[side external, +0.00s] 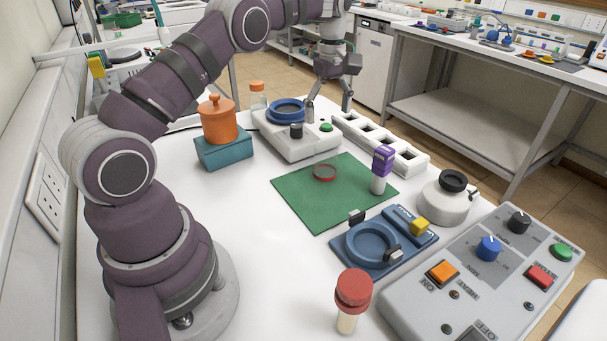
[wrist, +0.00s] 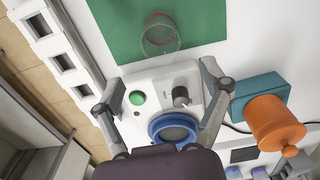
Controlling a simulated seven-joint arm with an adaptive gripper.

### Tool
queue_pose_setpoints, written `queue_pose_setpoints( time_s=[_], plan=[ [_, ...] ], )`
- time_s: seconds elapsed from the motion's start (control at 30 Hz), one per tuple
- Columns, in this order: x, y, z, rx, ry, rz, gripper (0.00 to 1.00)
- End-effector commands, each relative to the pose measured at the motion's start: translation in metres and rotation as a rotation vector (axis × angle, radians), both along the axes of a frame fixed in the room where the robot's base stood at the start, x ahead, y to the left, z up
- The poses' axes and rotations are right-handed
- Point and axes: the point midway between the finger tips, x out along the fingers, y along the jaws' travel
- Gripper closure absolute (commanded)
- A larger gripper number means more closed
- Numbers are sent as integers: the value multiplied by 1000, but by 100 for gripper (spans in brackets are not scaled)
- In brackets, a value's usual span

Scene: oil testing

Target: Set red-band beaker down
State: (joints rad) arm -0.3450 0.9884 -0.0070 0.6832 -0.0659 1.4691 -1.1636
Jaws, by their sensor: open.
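The red-band beaker (side external: 325,173) stands on the green mat (side external: 290,195), apart from my gripper. Its glass is clear and hard to make out in the side view, where mainly the red ring shows. In the wrist view the beaker (wrist: 161,35) is at the top middle, upright on the mat (wrist: 205,18). My gripper (side external: 329,108) is open and empty, beyond the mat in the side view. In the wrist view its fingers (wrist: 155,88) are spread wide over the white device, with the beaker beyond the fingertips.
The white device (side external: 310,145) with a blue ring (side external: 286,111) is by my gripper. A white slotted rack (side external: 410,157) lies right of it. An orange pot (side external: 219,122) sits on a teal block (side external: 225,153). A purple-topped vial (side external: 382,170) and blue fixture (side external: 368,245) stand nearer.

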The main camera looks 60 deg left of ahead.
Motion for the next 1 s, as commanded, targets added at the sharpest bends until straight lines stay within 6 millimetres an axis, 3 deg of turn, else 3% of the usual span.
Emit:
queue_pose_setpoints(
  time_s=[0.17, 0.27, 0.4, 0.5, 0.6, 0.73, 0.83, 1.0],
  plan=[
    [-2, -8, 24, 12, -25, -81, 23],
    [-11, -26, 55, 41, -79, -270, 23],
    [-44, -60, 94, 108, -170, -614, 23],
    [-79, -83, 108, 171, -237, -873, 23],
    [-117, -103, 108, 243, -298, -1127, 23],
    [-154, -118, 93, 328, -356, -1379, 23],
    [-170, -123, 82, 369, -379, -1489, 23],
    [-176, -125, 75, 387, -387, -1542, 23]
  ],
)
